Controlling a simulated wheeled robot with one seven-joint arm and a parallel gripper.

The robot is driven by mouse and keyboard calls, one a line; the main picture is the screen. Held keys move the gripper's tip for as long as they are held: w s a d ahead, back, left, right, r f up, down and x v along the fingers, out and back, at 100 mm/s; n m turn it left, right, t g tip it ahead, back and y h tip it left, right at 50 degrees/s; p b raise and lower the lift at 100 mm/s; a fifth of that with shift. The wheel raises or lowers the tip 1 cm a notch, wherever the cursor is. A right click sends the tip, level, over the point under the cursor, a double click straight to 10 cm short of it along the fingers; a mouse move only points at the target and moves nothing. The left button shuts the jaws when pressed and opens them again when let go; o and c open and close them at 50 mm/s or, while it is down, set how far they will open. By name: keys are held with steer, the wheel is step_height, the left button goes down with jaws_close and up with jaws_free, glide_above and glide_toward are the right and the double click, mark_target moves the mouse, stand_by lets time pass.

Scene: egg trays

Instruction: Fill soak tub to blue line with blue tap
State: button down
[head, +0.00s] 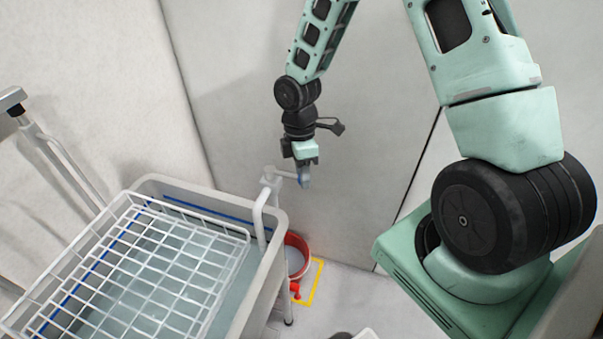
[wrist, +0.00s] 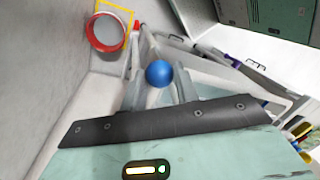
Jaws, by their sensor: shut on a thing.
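The grey soak tub (head: 275,225) stands at the lower left in the head view. A blue line (head: 210,210) runs along its inner wall. Pale water (head: 235,295) lies in it; on the far wall its surface looks below the line. A white spout (head: 261,215) bends over the tub's right rim. My gripper (head: 304,180) is beside the tap's white pipe (head: 272,175) at the tub's far right corner. In the wrist view, the blue tap knob (wrist: 159,74) sits between my fingers, which are shut on it. I cannot tell whether water is flowing.
A white wire rack (head: 165,262) lies across the tub. A red-rimmed bucket (head: 297,258) stands on the floor right of the tub, by a yellow floor outline (head: 316,282). It also shows in the wrist view (wrist: 104,32). Pale walls stand close behind.

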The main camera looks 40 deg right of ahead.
steer(key=shift+w, duration=0.1)
stand_by(0.3)
steer(key=c, duration=1.1)
jaws_free()
steer(key=shift+o, duration=0.2)
steer(key=w+d+r+b, duration=0.1)
steer(key=w+r+b, duration=0.1)
steer(key=r, duration=1.5)
steer(key=shift+w, duration=0.55)
